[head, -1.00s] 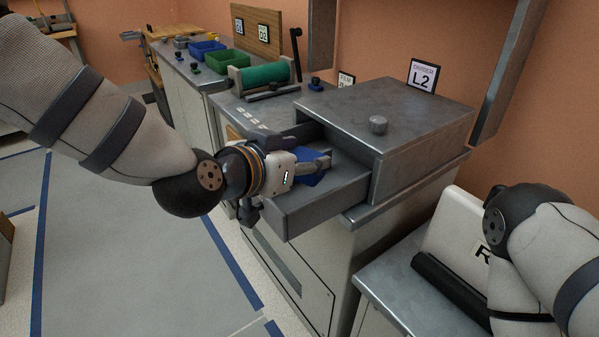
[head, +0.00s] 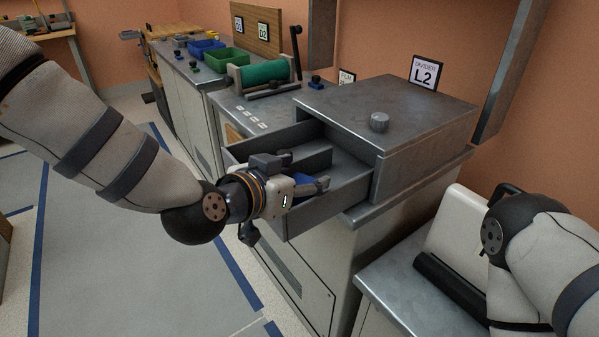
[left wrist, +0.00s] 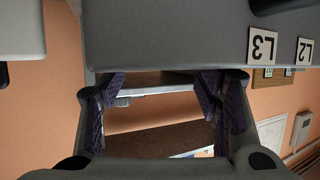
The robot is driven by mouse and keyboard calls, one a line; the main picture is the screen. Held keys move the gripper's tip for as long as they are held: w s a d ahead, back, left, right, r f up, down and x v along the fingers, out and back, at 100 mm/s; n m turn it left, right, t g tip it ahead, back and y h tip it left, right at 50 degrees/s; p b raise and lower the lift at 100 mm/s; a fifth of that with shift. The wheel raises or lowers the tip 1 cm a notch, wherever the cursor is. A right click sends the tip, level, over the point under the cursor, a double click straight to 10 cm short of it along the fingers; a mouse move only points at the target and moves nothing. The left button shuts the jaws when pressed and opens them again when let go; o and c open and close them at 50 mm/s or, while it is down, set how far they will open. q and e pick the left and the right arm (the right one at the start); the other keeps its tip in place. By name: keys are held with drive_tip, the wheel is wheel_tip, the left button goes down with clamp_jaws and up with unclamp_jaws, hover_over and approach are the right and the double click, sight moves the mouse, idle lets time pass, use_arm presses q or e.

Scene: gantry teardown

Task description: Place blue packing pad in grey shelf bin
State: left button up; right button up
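My left gripper (head: 308,188) is at the open grey drawer (head: 348,192), over its near left part. In the left wrist view the fingers (left wrist: 160,110) stand wide apart with dark violet pads, and nothing is held between them. In the head view a small blue patch (head: 303,178) shows at the fingers, partly hidden; I cannot tell whether it is the packing pad or the finger pads. No grey shelf bin can be made out for certain. My right gripper is not in view; only part of that arm shows at the right.
A green roll (head: 264,74), a green bin (head: 227,57) and a blue bin (head: 205,47) stand on the counter behind. A metal counter (head: 400,295) lies at front right. Floor at left is clear.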

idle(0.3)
use_arm(q)
drive_tip(key=shift+r, duration=0.35)
drive_tip(key=r+p+v, duration=0.1)
drive_tip(key=p+v, duration=0.1)
drive_tip(key=v, duration=0.9)
drive_tip(key=s+a+f+n+g+y, duration=0.1)
drive_tip(key=s+a+f+n+g, duration=0.15)
drive_tip(key=s+f, duration=0.5)
drive_tip(key=s+a+f+n+g+y, duration=0.1)
drive_tip(key=s+a+f+g+y, duration=0.3)
drive_tip(key=f, duration=0.6)
drive_tip(key=s+a+f+n+g+h, duration=0.1)
drive_tip(key=s+a+f+g, duration=0.1)
drive_tip(key=s+f, duration=0.6)
drive_tip(key=s+a+f+n+g+y, duration=0.1)
drive_tip(key=s+a+f+g, duration=0.1)
drive_tip(key=s, duration=0.6)
drive_tip(key=s+a+f+n+g+y, duration=0.1)
drive_tip(key=s+a+f+g+y, duration=0.1)
drive_tip(key=s+a+f, duration=0.3)
drive_tip(key=s+g, duration=0.1)
drive_tip(key=s, duration=0.3)
drive_tip(key=shift+s+a, duration=0.15)
drive_tip(key=shift+a, duration=0.15)
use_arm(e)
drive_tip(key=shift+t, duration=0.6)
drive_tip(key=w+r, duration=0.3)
use_arm(q)
drive_tip(key=shift+g, duration=0.25)
